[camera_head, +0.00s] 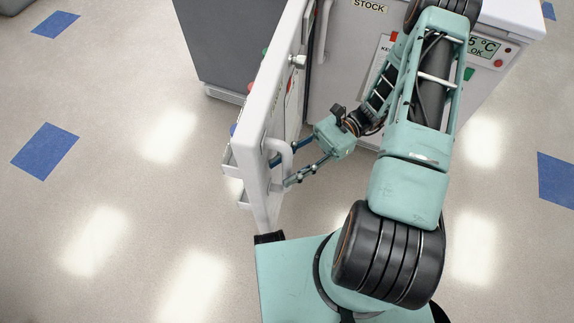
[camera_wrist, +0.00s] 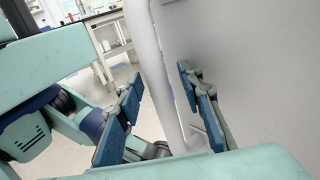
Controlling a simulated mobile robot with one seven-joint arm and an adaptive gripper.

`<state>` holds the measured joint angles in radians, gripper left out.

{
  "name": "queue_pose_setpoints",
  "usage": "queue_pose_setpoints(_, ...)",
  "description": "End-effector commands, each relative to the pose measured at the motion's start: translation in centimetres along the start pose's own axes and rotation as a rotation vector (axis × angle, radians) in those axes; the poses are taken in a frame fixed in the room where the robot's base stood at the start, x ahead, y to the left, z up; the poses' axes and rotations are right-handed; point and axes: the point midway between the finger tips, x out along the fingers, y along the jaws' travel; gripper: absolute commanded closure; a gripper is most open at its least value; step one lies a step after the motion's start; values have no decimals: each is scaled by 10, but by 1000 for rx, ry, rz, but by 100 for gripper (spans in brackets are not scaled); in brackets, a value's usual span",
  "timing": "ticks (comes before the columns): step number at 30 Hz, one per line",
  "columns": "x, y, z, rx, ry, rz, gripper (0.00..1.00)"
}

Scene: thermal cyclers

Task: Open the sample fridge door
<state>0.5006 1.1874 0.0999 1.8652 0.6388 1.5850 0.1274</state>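The white fridge door (camera_head: 262,140) stands swung out, seen nearly edge-on, with small shelves (camera_head: 232,165) on its left, inner side. Its upright handle (camera_head: 287,154) is on the right side; the wrist view shows it as a pale bar (camera_wrist: 160,75). My gripper (camera_head: 281,171) reaches the handle from the right. In the wrist view, its blue-padded fingers (camera_wrist: 160,115) are apart, one on each side of the bar, with visible gaps. Contact with the bar cannot be made out. I cannot read a sample label on the door.
A white cabinet front marked STOCK (camera_head: 369,6) with its own handle (camera_head: 321,35) stands behind my arm. A temperature display (camera_head: 484,46) is at its right. A dark grey cabinet side (camera_head: 228,45) stands behind the door. The floor left of the door is clear. My base is close to the door's near end.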

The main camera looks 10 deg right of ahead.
Motion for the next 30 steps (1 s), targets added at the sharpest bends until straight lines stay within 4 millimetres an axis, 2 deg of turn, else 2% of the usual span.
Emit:
queue_pose_setpoints(4, -2, 0, 0, 0, -1, 1, 66)
queue_pose_setpoints(8, -17, 0, 0, -1, 0, 0, 66)
queue_pose_setpoints(15, -68, 0, -1, -2, 2, -2, 66)
queue_pose_setpoints(21, -102, 0, -1, -1, 1, -1, 66)
queue_pose_setpoints(25, -114, 0, 0, 0, 0, -1, 66)
queue_pose_setpoints(30, -120, 0, 0, 1, 0, -1, 66)
